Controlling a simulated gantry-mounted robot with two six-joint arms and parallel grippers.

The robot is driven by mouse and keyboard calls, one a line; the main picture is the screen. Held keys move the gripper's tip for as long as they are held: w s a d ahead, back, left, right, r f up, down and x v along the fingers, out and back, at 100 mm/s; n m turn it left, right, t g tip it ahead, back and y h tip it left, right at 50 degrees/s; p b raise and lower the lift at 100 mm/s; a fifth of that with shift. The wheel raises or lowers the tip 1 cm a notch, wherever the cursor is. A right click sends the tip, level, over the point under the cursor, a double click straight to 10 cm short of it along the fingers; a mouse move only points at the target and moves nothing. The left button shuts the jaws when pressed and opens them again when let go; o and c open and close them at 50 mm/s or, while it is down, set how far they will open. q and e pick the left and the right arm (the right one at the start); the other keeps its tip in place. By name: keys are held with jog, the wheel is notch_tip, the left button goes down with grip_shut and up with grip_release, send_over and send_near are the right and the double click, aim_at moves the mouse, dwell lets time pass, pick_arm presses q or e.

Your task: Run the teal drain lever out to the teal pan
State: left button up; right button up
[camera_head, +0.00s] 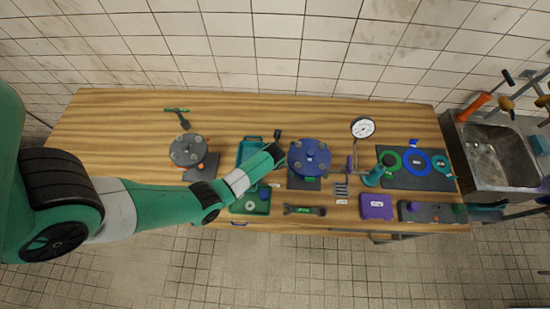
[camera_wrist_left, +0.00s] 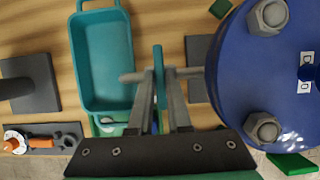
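The teal pan (camera_head: 246,150) is a rectangular open tray on the bench, left of the blue flanged drum (camera_head: 310,157). In the left wrist view the pan (camera_wrist_left: 101,62) looks empty, and the drum (camera_wrist_left: 262,80) with its large bolts is at the right. The teal lever (camera_wrist_left: 158,72) is a narrow upright bar between pan and drum, with a grey rod crossing at its height. My left gripper (camera_wrist_left: 160,73) has one finger on each side of the lever; whether they press on it is unclear. In the head view my arm hides the lever. My right gripper is not in view.
A grey flanged drum (camera_head: 187,150) stands at the left. A green tray (camera_head: 262,207) sits in front of the pan. A wrench (camera_head: 304,210), a purple case (camera_head: 376,206), a gauge (camera_head: 362,128) and a mat with coloured rings (camera_head: 410,184) are to the right. The back left bench is mostly clear.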

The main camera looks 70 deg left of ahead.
pick_arm(q)
grip_shut()
